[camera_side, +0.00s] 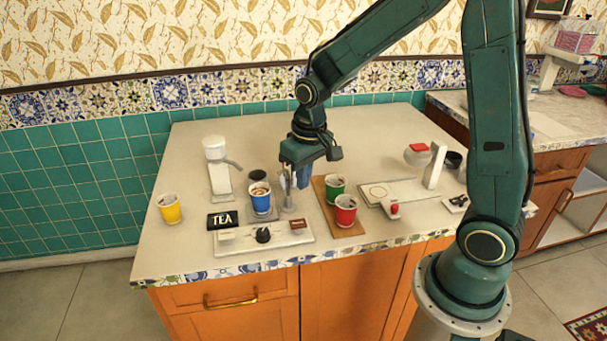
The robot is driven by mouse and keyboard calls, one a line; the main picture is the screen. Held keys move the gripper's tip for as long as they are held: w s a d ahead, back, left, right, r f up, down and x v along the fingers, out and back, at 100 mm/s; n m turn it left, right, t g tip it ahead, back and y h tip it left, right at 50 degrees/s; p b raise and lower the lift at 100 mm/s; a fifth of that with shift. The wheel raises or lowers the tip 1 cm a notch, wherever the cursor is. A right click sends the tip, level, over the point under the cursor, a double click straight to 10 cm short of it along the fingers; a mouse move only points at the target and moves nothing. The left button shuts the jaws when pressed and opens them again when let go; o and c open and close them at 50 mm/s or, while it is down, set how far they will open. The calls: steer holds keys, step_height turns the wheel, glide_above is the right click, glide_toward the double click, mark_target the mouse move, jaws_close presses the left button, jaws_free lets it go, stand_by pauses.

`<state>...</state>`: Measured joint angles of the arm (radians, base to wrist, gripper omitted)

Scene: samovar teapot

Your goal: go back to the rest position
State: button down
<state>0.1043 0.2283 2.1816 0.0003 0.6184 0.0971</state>
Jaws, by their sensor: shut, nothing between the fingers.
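My gripper (290,187) points down over the middle of the counter, just right of the blue cup (260,198). Its fingers are shut with nothing held. They are close to a thin grey upright piece behind the control panel, and I cannot tell whether they touch it. The blue cup stands upright with dark contents showing at its top. My arm reaches in from the right, above the counter.
A yellow cup (170,209) stands at the left, near a white dispenser (218,170). A TEA sign (222,220) and control panel (264,237) are in front. Green (335,188) and red (346,211) cups stand on a brown board. A white scale-like device (395,192) is at right.

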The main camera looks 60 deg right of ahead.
steer(key=s+a+r+n+t, duration=0.1)
steer(key=s+a+r+t, duration=0.1)
steer(key=s+r, duration=0.5)
steer(key=s+a+r+n+t, duration=0.1)
steer(key=s+r+t, duration=0.1)
steer(key=s+r, duration=0.5)
steer(key=s, duration=0.4)
steer(key=shift+s+a+r, duration=0.25)
steer(key=shift+a+r, duration=0.05)
steer(key=shift+a, duration=0.1)
